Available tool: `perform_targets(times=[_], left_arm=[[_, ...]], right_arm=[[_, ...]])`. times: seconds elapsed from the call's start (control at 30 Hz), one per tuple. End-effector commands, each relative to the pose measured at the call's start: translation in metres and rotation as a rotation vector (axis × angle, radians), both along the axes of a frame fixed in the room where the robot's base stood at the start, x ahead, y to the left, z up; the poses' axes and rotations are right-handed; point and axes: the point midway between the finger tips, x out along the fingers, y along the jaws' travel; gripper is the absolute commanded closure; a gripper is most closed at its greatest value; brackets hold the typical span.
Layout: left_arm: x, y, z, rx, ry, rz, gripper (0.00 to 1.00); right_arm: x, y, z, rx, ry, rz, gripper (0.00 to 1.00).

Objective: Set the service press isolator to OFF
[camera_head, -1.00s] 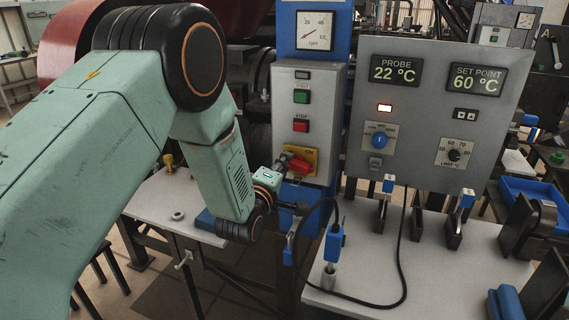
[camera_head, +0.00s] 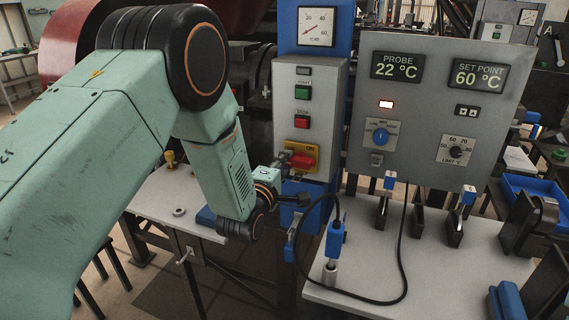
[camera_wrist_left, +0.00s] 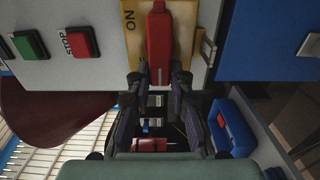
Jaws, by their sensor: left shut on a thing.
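The isolator is a red rotary handle (camera_head: 303,160) on a yellow plate (camera_head: 313,148) low on the grey press control box. The plate's ON mark is above the handle; no OFF mark is readable. The handle lies roughly level across the plate. My left gripper (camera_head: 285,168) comes in from the left and is shut on the handle's left end. In the left wrist view, the red handle (camera_wrist_left: 159,45) runs up from between the fingertips (camera_wrist_left: 160,77), on its yellow plate (camera_wrist_left: 131,40). My right gripper is not in view.
Above the isolator are a red STOP button (camera_head: 302,122) and a green button (camera_head: 302,92). A grey heater panel (camera_head: 420,140) stands to the right, showing 22 °C and 60 °C. A blue probe (camera_head: 335,240) with a black cable stands on the grey bench below.

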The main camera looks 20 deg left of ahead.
Motion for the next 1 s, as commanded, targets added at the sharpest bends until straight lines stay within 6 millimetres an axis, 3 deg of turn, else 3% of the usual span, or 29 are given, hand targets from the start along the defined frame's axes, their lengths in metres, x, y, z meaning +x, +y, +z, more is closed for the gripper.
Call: perform_targets(times=[0.27, 0.63, 0.77, 1.0], left_arm=[[0.000, 0.000, -0.001, -0.001, 0.003, 0.000, 0.57], [-0.004, 0.000, -0.001, 0.000, 0.002, 0.000, 0.57], [-0.018, 0.001, -0.001, 0.000, 0.003, 0.000, 0.57], [-0.063, 0.002, -0.001, -0.001, 0.005, 0.001, 0.57]], right_arm=[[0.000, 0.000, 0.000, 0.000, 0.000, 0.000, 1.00], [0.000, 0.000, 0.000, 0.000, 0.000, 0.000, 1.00], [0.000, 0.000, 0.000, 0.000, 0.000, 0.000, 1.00], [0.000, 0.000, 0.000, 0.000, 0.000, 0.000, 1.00]])
